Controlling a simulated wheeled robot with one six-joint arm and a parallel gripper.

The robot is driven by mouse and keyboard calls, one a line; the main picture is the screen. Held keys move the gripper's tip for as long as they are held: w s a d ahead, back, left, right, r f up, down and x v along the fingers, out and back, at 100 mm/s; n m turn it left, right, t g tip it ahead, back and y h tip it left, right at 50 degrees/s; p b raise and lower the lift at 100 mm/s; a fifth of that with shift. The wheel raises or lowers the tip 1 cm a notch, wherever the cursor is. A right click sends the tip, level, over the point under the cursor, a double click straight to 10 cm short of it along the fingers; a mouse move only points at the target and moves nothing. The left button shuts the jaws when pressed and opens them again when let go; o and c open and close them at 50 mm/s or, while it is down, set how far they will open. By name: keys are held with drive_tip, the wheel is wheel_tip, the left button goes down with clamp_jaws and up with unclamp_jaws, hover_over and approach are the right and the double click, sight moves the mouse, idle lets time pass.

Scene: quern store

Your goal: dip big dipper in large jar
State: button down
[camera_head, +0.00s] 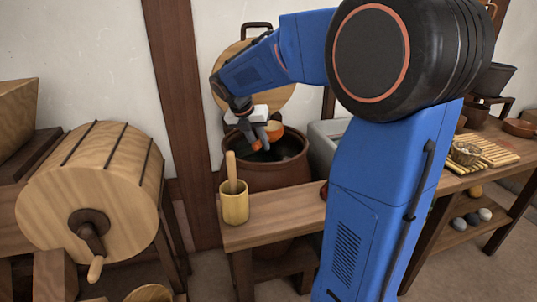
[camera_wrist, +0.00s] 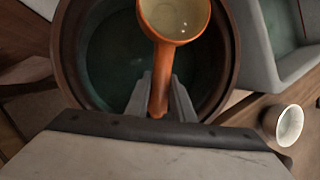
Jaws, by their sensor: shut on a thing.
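The large jar (camera_head: 264,178) is a wide brown vessel with a dark inside, standing behind the wooden bench. Its rim (camera_wrist: 232,62) also shows around the dipper in the wrist view. The big dipper (camera_head: 274,131) is orange with a round bowl; in the wrist view the dipper (camera_wrist: 161,75) has its bowl at the top and its handle towards me. My gripper (camera_head: 259,141) is shut on the dipper's handle, and its fingers (camera_wrist: 161,100) flank the handle. The bowl is over the jar mouth, near its back rim. The bowl's inside is pale; I cannot tell whether it holds liquid.
A mortar with a pestle (camera_head: 235,204) stands on the bench before the jar. A round wooden lid (camera_head: 232,80) leans on the wall behind. A grey basin (camera_head: 325,134) is right of the jar. A wooden drum with a crank (camera_head: 95,190) is at left.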

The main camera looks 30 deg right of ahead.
drive_tip(key=shift+r, duration=2.95)
idle(0.7)
